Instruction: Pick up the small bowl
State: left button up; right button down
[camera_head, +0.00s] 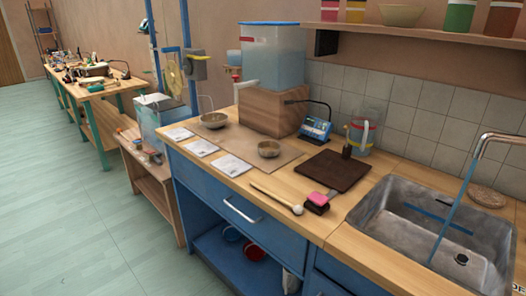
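Two bowls stand on the beige mat (232,138) on the wooden counter. The smaller bowl (268,149) is brownish and upright near the mat's right part. The larger bowl (214,120) stands further back and to the left, with a thin wire-like loop behind it. Neither of my grippers shows in the head view, and nothing is seen touching the small bowl.
White sheets (201,147) lie left of the small bowl. A dark board (335,170), a mallet (295,209) and a pink-topped block (318,200) lie to its right, before the sink (390,205). A water tank (272,55) on a wooden box (265,110) stands behind.

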aim_at(267, 149)
jog(key=j+z, duration=0.1)
jog(key=z, duration=0.4)
jog(key=i+j+z, duration=0.1)
jog(key=j+z, duration=0.75)
jog(key=j, duration=0.6)
